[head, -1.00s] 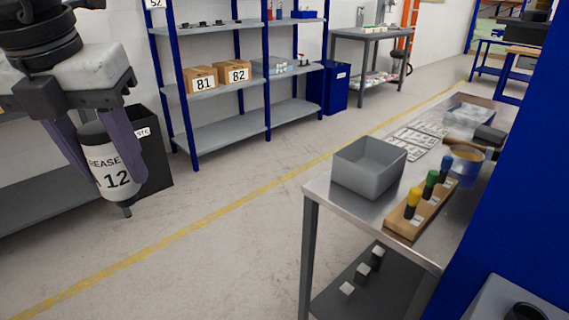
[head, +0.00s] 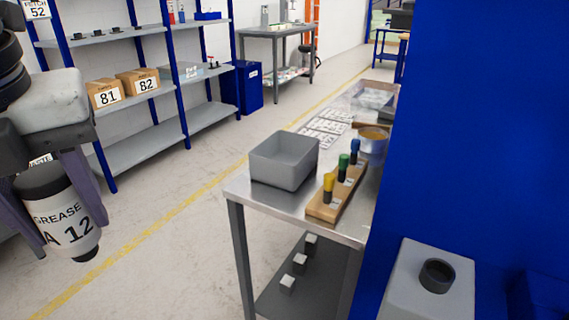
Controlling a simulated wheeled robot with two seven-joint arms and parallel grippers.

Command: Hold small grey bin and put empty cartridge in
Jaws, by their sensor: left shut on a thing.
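My left gripper (head: 58,205) is at the left of the head view, fingers pointing down. It is shut on a white cartridge (head: 68,222) with a dark top and dark tip, labelled "GREASE A 12". It holds the cartridge in the air, left of and apart from the table. The small grey bin (head: 283,160) stands upright on the near left corner of the metal table (head: 243,187). The part of its inside that I see looks empty. My right gripper is not in view.
A wooden block (head: 336,196) with yellow, green and blue-topped items sits right of the bin. A tub (head: 372,142) and sheets (head: 325,126) lie behind. A blue panel (head: 470,130) blocks the right. Shelves (head: 150,138) stand at the back left; the floor between is clear.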

